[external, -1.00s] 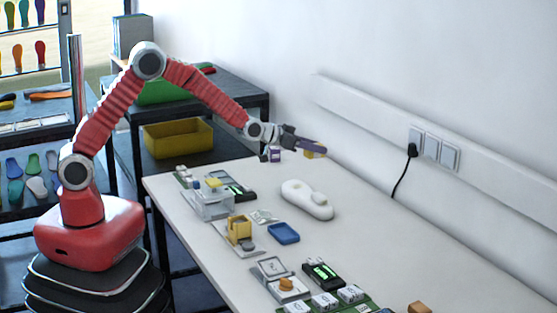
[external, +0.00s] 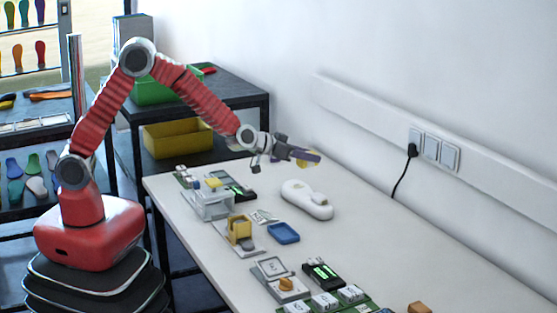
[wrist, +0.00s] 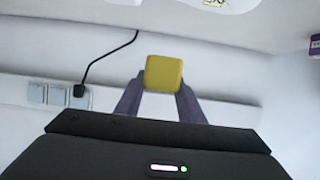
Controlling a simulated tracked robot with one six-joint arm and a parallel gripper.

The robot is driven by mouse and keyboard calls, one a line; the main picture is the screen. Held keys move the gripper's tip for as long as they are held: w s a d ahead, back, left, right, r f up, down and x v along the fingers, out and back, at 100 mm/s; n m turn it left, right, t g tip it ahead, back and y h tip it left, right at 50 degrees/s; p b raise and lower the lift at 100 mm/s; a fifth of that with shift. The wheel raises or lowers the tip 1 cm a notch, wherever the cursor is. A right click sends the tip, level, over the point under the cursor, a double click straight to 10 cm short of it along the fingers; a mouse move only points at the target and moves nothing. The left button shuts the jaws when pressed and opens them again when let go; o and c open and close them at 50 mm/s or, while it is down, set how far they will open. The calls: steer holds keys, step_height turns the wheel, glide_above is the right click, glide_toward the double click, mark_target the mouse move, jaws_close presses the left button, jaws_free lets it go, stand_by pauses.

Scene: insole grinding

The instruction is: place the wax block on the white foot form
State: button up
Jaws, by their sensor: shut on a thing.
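My gripper (external: 306,156) is shut on a yellow wax block, held in the air above the far part of the table. In the wrist view the wax block (wrist: 164,73) sits between the two dark fingertips. In the external view the block (external: 308,163) shows partly behind the fingers. The white foot form (external: 307,200) lies on the table below my gripper, apart from the block. Its near edge shows at the top of the wrist view (wrist: 235,5), partly out of frame.
A blue tray (external: 284,232), a yellow holder (external: 239,229) and a clear box (external: 213,203) stand on the white table left of and nearer than the form. Several small devices lie at the front. A wall with sockets (external: 432,146) runs along the right side.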

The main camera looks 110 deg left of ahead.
glide_above(307, 194)
steer(key=shift+f, duration=3.1)
steer(key=shift+f, duration=1.9)
steer(key=shift+f, duration=0.1)
steer(key=o, duration=0.8)
